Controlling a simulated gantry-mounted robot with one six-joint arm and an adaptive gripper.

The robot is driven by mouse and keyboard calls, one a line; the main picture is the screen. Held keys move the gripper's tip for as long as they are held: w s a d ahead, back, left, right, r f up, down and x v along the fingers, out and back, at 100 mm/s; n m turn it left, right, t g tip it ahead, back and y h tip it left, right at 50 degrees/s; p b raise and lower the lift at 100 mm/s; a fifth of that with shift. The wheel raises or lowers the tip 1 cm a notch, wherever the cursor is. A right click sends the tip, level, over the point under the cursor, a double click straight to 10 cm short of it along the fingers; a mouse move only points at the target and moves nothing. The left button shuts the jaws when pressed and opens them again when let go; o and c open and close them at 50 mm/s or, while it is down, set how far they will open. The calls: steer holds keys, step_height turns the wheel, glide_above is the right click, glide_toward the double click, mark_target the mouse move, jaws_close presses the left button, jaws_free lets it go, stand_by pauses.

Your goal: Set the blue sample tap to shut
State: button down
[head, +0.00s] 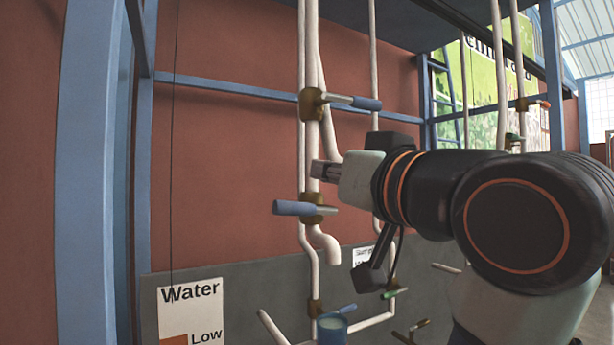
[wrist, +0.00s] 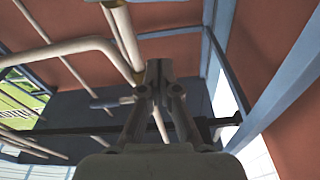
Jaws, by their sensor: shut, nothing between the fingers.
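Several blue-handled taps show in the head view, and I cannot tell for certain which is the sample tap. A lower blue tap (head: 293,208) has its handle pointing left, level, across an upright pipe with a curved spout (head: 325,243) below it. An upper blue tap (head: 366,103) points right. My gripper (head: 318,170) is shut and empty, between the upper and lower taps in the picture. In the wrist view my gripper (wrist: 159,68) is shut near a pipe, with a blue handle (wrist: 108,103) to its left.
Pale upright pipes (head: 311,60) run in front of a red wall (head: 225,140). A blue cup (head: 332,328) is at the bottom, and a Water sign (head: 191,310) at lower left. A green-handled tap (head: 396,293) sits below my wrist. Blue frame posts (head: 88,170) stand at left.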

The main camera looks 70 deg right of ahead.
mark_target(301, 209)
steer(key=p+x, duration=0.2)
steer(key=x, duration=0.5)
steer(key=shift+w+d, duration=0.1)
steer(key=shift+w, duration=0.1)
steer(key=f, duration=0.3)
steer(key=shift+s+a, duration=0.25)
steer(key=shift+a, duration=0.15)
steer(key=shift+a+f, duration=0.15)
steer(key=shift+f, duration=0.35)
